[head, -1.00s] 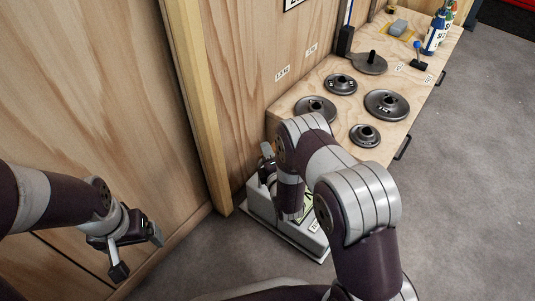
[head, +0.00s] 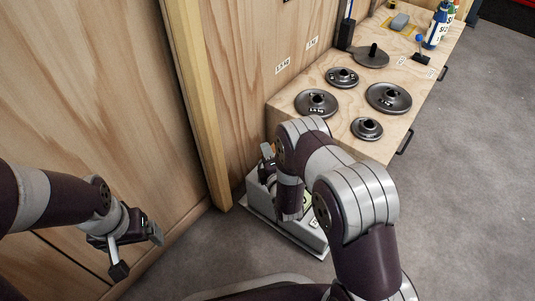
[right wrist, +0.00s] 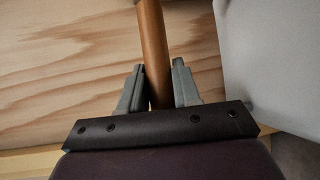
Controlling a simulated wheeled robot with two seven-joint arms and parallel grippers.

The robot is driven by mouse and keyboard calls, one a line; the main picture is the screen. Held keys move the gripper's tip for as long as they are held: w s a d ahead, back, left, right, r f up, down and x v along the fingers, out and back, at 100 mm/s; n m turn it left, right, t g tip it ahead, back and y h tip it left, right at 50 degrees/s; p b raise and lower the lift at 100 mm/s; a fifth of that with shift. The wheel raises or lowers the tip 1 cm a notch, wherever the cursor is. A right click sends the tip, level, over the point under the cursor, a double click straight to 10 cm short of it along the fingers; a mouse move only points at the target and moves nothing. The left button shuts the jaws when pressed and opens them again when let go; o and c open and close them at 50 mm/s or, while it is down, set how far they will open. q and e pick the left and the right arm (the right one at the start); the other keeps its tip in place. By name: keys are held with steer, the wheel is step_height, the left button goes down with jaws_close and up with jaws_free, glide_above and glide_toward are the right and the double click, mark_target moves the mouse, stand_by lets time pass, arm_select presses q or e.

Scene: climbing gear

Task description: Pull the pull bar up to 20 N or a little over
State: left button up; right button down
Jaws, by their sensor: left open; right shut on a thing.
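The pull bar (right wrist: 153,45) is a brown wooden rod in the right wrist view. My right gripper (right wrist: 158,88) has a finger on each side of it and is shut on it. In the head view my right gripper (head: 268,158) is mostly hidden by my own arm, above a grey-white box (head: 262,210) on the floor by the wall. A dial face (head: 306,203) shows partly behind my arm on this box. Its reading cannot be made out. My left gripper (head: 137,252) is open and empty, low at the left, away from the box.
A wooden bench (head: 330,80) holds several dark round weights (head: 389,97), a grey block (head: 400,21) and bottles (head: 437,28). A wooden post (head: 192,100) stands against the plywood wall left of the box. The grey floor (head: 450,180) at the right is clear.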

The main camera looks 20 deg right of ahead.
steer(key=shift+f, duration=0.2)
steer(key=c, duration=0.7)
jaws_free()
